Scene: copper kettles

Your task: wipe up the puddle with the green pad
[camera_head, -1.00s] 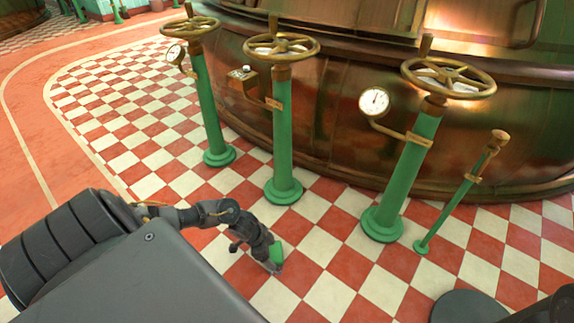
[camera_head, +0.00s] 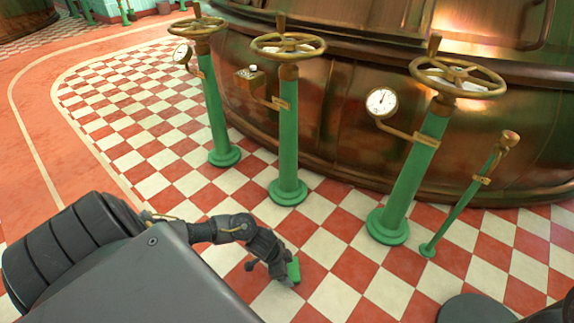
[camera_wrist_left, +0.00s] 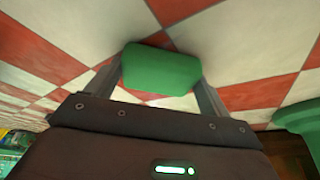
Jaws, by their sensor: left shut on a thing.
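My left gripper (camera_head: 286,276) is low over the checkered floor in the head view, in front of the green posts. It is shut on the green pad (camera_head: 294,270). In the left wrist view, the green pad (camera_wrist_left: 162,72) sits between the two fingers of the left gripper (camera_wrist_left: 162,75), with floor tiles around it. I cannot tell whether the pad touches the floor. I cannot make out the puddle in either view. My right gripper is not in view.
Green posts with brass handwheels, such as the middle post (camera_head: 289,150) and the right post (camera_head: 408,180), stand behind the pad. A short green lever post (camera_head: 455,205) is farther right. A big copper kettle (camera_head: 330,120) fills the back. Red and cream floor (camera_head: 340,297) is clear beside the gripper.

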